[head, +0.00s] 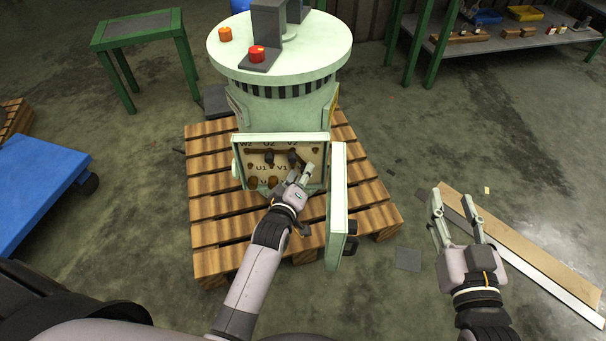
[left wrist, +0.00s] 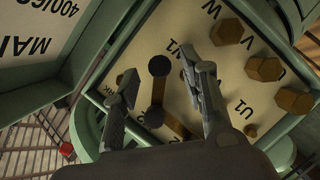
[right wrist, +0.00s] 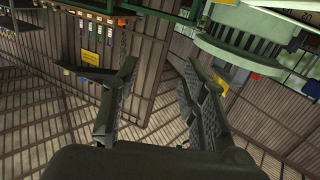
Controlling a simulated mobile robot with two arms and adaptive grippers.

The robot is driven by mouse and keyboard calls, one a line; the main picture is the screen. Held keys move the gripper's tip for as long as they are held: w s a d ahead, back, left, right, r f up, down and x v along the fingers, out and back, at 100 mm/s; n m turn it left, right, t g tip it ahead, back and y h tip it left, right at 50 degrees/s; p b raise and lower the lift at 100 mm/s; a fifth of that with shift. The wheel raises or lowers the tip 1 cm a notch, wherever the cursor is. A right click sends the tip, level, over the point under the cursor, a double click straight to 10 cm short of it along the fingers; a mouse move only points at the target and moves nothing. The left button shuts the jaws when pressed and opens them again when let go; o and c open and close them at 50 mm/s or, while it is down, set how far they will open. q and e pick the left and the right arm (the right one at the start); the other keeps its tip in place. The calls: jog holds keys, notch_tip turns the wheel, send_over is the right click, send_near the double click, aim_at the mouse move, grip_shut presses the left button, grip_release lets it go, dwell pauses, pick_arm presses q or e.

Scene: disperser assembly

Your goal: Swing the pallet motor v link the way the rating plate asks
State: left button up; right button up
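The pallet motor (head: 285,100) stands upright on a wooden pallet, its terminal box (head: 237,160) open. Inside are brass terminals, brown link bars with dark knobs, and U, V and W labels. In the left wrist view, a link (left wrist: 157,92) with dark knobs lies between the fingers of my left gripper (left wrist: 165,85); contact is unclear. That gripper is open, also at the box in the head view (head: 301,173). A white plate (left wrist: 35,40) with "MAIN" and "400/6..." is partly cut off. My right gripper (head: 458,208) is open and empty, right of the pallet; it also shows in its wrist view (right wrist: 155,80).
The box door (head: 337,205) stands open just right of my left gripper. The pallet (head: 215,235) surrounds the motor base. A blue cart (head: 40,190) is at left, a green-legged table (head: 137,30) behind it. Planks (head: 530,245) lie on the floor at right.

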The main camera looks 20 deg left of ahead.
pick_arm(q)
jog(key=shift+b+x, duration=0.55)
jog(key=shift+x, duration=0.35)
pick_arm(e)
notch_tip(320, 180, up, 6)
jog(key=t+y, duration=0.1)
jog(key=t, duration=0.2)
jog(key=shift+s+a+r+t, duration=0.15)
jog(key=shift+a+r+t, duration=0.05)
jog(key=shift+a+t, duration=0.25)
pick_arm(q)
jog(key=shift+c, duration=0.6)
grip_shut()
